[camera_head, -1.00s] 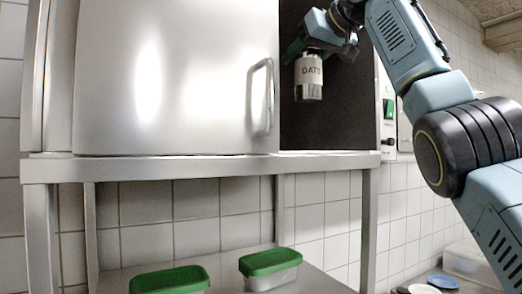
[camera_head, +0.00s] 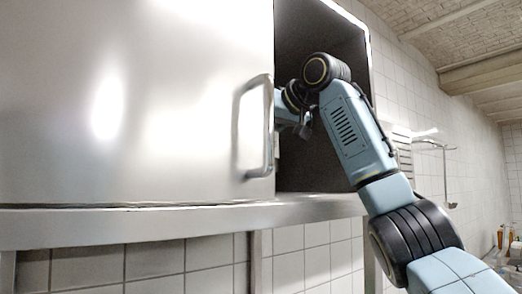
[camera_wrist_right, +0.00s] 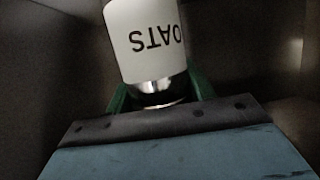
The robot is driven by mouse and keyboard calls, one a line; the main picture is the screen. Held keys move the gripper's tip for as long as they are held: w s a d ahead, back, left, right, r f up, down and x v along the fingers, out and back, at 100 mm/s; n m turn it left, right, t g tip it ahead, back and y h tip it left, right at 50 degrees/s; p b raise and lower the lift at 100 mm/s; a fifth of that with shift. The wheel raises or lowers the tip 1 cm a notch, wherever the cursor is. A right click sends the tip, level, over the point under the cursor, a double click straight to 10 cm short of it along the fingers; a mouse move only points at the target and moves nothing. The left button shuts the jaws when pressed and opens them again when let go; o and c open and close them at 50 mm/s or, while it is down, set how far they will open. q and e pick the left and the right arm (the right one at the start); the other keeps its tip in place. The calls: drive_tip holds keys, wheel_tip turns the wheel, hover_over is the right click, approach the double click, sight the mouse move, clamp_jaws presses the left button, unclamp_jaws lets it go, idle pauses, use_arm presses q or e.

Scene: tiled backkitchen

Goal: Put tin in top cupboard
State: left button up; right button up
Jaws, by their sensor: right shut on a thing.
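The tin is white with the word OATS and a shiny metal rim. It shows in the right wrist view (camera_wrist_right: 148,45), upside down in the picture. My right gripper (camera_wrist_right: 160,92) is shut on it, with green fingers at its sides. In the head view my right arm reaches into the dark opening of the steel top cupboard (camera_head: 318,212). The cupboard door (camera_head: 130,110) covers the left part and hides most of the gripper and tin. Dark cupboard walls surround the tin in the wrist view. My left gripper is not in view.
The door's upright handle (camera_head: 262,125) stands out beside the opening, close to my right wrist. The cupboard's right side edge is close to my forearm. A tiled wall (camera_head: 305,245) lies below. A wall rack (camera_head: 432,145) hangs further right.

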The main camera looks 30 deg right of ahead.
drive_tip(key=shift+f, duration=2.2)
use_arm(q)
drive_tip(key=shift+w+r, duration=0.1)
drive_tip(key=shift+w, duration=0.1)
use_arm(e)
drive_tip(key=shift+a, duration=0.1)
drive_tip(key=shift+f, duration=0.1)
drive_tip(key=o, duration=1.2)
